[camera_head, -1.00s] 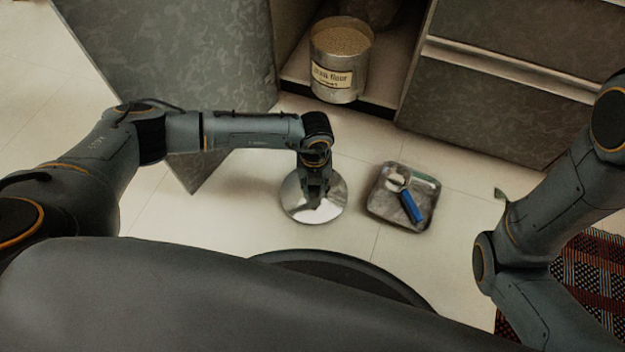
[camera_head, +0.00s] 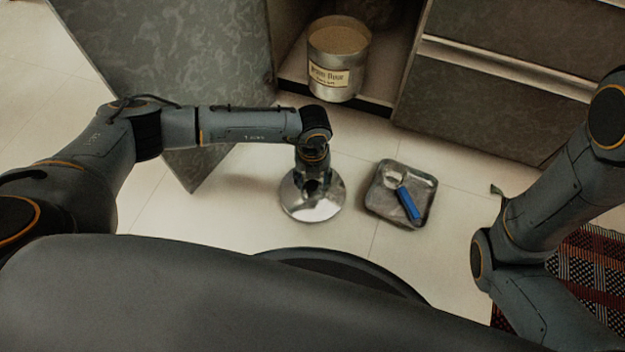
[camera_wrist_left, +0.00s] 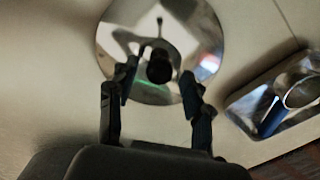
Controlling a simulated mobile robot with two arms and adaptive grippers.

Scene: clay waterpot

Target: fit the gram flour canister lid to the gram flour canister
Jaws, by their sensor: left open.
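The gram flour canister lid (camera_head: 324,208) is a shiny round metal disc lying on the floor tiles. In the left wrist view the lid (camera_wrist_left: 190,40) shows a dark knob at its middle. My left gripper (camera_head: 313,188) is above the lid, pointing down. In the left wrist view its open fingers (camera_wrist_left: 157,85) stand on either side of the knob, with a gap to it; I cannot tell their exact height. The gram flour canister (camera_head: 337,78), a labelled metal tin filled with flour, stands upright and uncovered in the open cupboard. My right arm is at the right; its gripper is out of view.
A metal tray (camera_head: 425,184) with a blue-handled tool (camera_head: 408,203) lies on the floor right of the lid. The open cupboard door (camera_head: 170,60) stands left of the canister. Drawers (camera_head: 500,95) are at the right, and a woven mat (camera_head: 590,270) lies at the lower right.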

